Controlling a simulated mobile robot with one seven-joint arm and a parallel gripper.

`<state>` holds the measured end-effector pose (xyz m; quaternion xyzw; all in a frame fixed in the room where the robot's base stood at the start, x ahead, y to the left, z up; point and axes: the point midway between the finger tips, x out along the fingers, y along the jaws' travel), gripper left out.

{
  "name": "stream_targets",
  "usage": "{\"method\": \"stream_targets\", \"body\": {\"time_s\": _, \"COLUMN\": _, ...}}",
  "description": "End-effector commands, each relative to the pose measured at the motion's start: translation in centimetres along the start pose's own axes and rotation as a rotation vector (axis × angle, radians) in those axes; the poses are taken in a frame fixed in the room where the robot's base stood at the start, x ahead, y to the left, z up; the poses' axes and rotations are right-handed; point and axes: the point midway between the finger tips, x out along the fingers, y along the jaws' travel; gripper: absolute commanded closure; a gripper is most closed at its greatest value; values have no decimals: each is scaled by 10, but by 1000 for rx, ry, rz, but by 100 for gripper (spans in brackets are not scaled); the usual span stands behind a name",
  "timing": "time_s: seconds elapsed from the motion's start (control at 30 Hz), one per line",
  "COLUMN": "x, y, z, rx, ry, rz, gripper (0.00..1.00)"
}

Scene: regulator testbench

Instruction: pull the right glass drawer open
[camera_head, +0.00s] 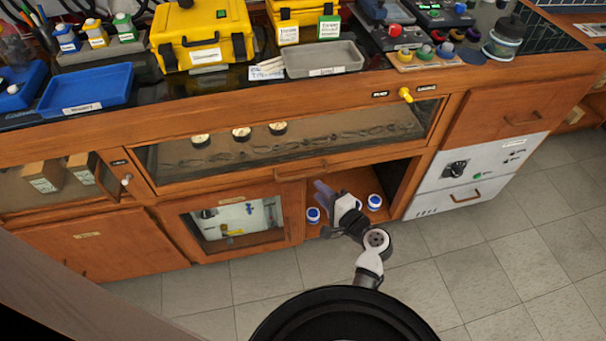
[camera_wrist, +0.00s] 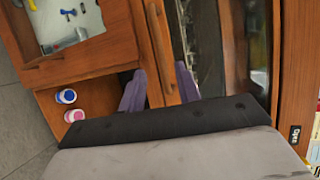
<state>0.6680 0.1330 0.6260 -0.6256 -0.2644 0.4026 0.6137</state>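The right glass drawer (camera_head: 290,140) is the wide wood-framed glass front in the middle of the bench, and it looks closed. Its wooden handle (camera_head: 302,170) runs along the lower frame. In the wrist view the handle (camera_wrist: 163,50) is a long wooden bar. My gripper (camera_head: 322,187) is at the handle's right end, in front of the open shelf. In the wrist view my gripper's purple fingers (camera_wrist: 160,88) stand apart on either side of the bar, with gaps visible. Contact with the handle cannot be made out.
A yellow knob (camera_head: 405,94) sits at the drawer's upper right. A smaller glass drawer (camera_head: 50,180) is at left. The tiled floor (camera_head: 480,260) in front is clear.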

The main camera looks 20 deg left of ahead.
Motion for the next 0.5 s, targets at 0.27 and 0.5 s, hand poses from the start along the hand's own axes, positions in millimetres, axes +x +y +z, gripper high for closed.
{"method": "stream_targets", "body": {"time_s": 0.27, "x": 60, "y": -2, "z": 0, "rx": -2, "ry": -3, "rz": 1, "gripper": 67}}
{"method": "stream_targets", "body": {"time_s": 0.5, "x": 88, "y": -1, "z": 0, "rx": -2, "ry": -1, "rz": 1, "gripper": 67}}
